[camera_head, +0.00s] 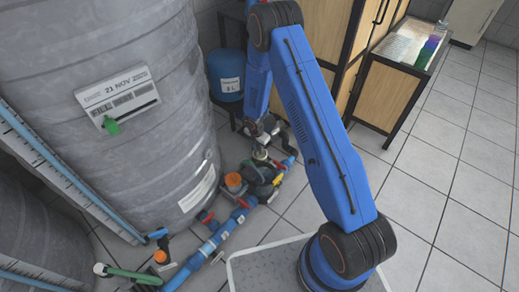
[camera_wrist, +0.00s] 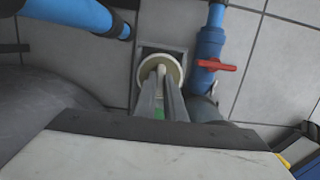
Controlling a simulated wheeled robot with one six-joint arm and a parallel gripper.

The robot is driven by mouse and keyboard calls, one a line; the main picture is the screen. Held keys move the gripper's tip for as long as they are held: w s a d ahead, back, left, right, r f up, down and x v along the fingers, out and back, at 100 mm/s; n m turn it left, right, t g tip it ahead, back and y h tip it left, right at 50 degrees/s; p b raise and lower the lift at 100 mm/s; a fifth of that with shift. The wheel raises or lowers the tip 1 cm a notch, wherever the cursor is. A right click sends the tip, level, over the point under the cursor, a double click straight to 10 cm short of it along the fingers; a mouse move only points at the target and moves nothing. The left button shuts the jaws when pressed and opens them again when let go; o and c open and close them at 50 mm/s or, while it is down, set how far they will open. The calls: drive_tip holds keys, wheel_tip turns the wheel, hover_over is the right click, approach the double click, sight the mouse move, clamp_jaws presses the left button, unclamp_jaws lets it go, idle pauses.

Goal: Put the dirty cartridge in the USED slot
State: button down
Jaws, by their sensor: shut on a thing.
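In the wrist view my gripper (camera_wrist: 160,72) points away from the camera, its two grey fingers close together. They are shut on a cream round piece (camera_wrist: 175,70) with a pale stem between the tips. It may be the end of the cartridge; most of it is hidden and I cannot tell whether it is dirty. A bit of green shows between the fingers. In the head view my gripper (camera_head: 261,148) is low, behind my blue arm, over the pipework beside the tank. No slot marked USED can be made out.
A large grey tank (camera_head: 120,60) stands at left. Blue pipes (camera_head: 212,243) with red valve handles run along the floor; one handle (camera_wrist: 216,64) is right of my fingers. A blue container (camera_head: 229,75) stands behind. A side table (camera_head: 385,92) holds coloured items. Tiled floor is free at right.

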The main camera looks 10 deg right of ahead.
drive_tip(key=c, duration=1.8)
unclamp_jaws()
drive_tip(key=shift+c, duration=0.2)
drive_tip(key=s+d+r+m+t, duration=0.1)
drive_tip(key=s+r+m, duration=0.15)
drive_tip(key=r, duration=1.15)
drive_tip(key=s+d+r+m, duration=0.1)
drive_tip(key=s+r+m, duration=0.15)
drive_tip(key=r, duration=1.25)
drive_tip(key=s+d+r+m, duration=0.3)
drive_tip(key=s+r+m, duration=0.5)
drive_tip(key=r, duration=0.6)
drive_tip(key=s+r+m+t, duration=0.1)
drive_tip(key=s+r+m, duration=0.3)
drive_tip(key=s, duration=0.6)
drive_tip(key=s+d+r+m+t+y, duration=0.1)
drive_tip(key=s+r+m, duration=0.3)
drive_tip(key=s, duration=0.6)
drive_tip(key=s+d+r+m, duration=0.1)
drive_tip(key=s+r+m, duration=0.3)
drive_tip(key=s, duration=0.6)
drive_tip(key=shift+s+d+r+t, duration=0.15)
drive_tip(key=shift+r+t, duration=0.25)
drive_tip(key=shift+r, duration=0.05)
